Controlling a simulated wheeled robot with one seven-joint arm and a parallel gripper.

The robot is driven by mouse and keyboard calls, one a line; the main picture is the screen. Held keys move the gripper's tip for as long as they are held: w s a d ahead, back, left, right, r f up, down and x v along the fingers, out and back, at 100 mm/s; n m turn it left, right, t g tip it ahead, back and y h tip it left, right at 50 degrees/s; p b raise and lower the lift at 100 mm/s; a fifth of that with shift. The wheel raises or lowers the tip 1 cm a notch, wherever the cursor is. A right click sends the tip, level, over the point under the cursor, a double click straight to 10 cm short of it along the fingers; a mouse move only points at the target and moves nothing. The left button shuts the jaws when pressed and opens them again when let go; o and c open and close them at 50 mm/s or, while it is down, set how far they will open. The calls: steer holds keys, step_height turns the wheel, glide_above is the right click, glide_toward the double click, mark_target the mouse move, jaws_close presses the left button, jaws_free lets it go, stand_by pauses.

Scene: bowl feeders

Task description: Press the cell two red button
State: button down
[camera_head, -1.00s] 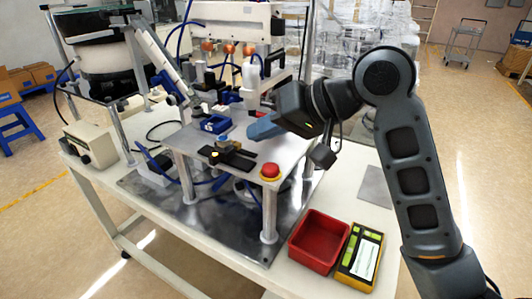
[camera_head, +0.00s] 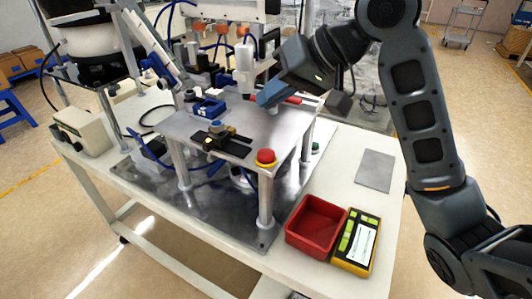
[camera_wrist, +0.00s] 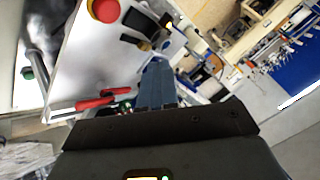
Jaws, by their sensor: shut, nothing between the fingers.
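The red button (camera_head: 265,156) is a round red knob on a yellow base at the front right corner of the raised metal plate (camera_head: 190,126). It also shows in the wrist view (camera_wrist: 104,10) at the top, left of the fingers. My gripper (camera_head: 264,99) is shut and empty, with its blue fingers above the back right part of the plate. It is apart from the button, higher and farther back. In the wrist view the shut blue fingers (camera_wrist: 156,80) point up the picture, toward the plate.
A black clamp fixture (camera_head: 222,144) and a blue block (camera_head: 208,107) stand on the plate. A red-handled part (camera_head: 292,100) lies near my fingers. A red bin (camera_head: 315,226) and a yellow meter (camera_head: 356,242) sit at the table's front right. A grey pad (camera_head: 375,170) lies behind them.

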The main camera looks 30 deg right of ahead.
steer(key=b, duration=0.6)
glide_above(271, 153)
step_height(271, 153, down, 6)
steer(key=shift+f, duration=0.1)
steer(key=shift+f+b, duration=0.5)
steer(key=shift+f, duration=0.55)
steer(key=shift+f, duration=0.15)
stand_by(0.7)
steer(key=shift+f, duration=0.25)
steer(key=shift+f, duration=0.5)
stand_by(0.7)
steer(key=shift+r, duration=0.1)
steer(key=shift+r+p, duration=0.85)
steer(key=shift+p, duration=0.05)
step_height(271, 153, up, 5)
steer(key=p, duration=0.5)
